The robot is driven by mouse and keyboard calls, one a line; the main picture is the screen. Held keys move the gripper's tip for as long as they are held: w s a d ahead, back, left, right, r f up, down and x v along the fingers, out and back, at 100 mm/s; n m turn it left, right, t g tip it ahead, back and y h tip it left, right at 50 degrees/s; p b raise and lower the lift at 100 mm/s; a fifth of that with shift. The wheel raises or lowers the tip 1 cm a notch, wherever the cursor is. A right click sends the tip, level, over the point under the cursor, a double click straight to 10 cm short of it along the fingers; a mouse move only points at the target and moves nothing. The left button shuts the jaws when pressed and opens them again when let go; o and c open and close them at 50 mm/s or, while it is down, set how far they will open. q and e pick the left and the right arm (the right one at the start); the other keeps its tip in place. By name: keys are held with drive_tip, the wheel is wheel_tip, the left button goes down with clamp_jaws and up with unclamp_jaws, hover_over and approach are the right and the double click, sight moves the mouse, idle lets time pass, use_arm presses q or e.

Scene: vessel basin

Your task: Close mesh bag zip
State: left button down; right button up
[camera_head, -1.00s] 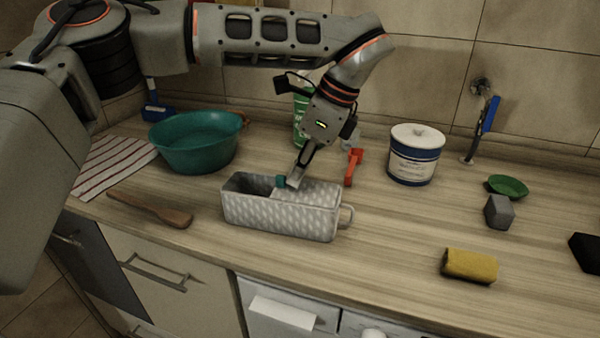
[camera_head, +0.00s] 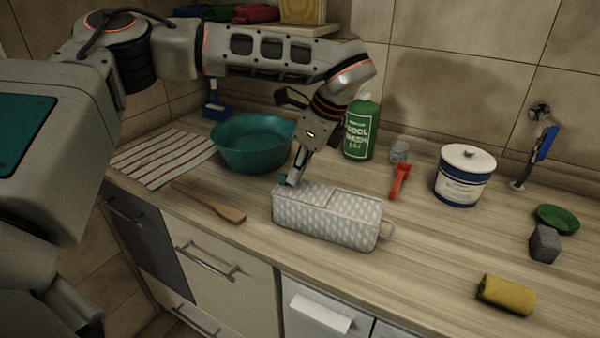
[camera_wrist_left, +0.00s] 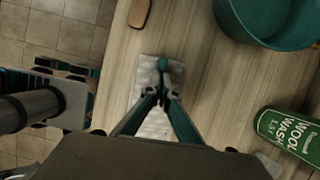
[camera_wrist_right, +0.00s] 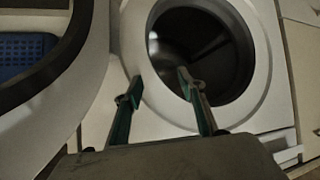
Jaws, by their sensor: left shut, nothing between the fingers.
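The mesh bag (camera_head: 325,217), a long grey-and-white patterned box shape with a loop at its right end, lies on the counter. Its top looks covered along its length, with a flat pale panel at the left part. My left gripper (camera_head: 291,181) is shut at the bag's left end, pointing down at its top edge. A small teal piece shows at the fingertips; I cannot tell if it is the zip pull. The left wrist view shows the bag (camera_wrist_left: 150,125) under the fingers. My right gripper (camera_wrist_right: 158,88) is open and empty, away from the counter.
A teal basin (camera_head: 254,150) and green bottle (camera_head: 361,130) stand behind the bag. A wooden spatula (camera_head: 212,203) lies to the left. A red tool (camera_head: 400,181) and tub (camera_head: 464,178) are to the right. A washing machine (camera_wrist_right: 262,45) faces my right gripper.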

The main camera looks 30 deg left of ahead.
sight(315, 192)
use_arm(q)
drive_tip(key=v, duration=1.2)
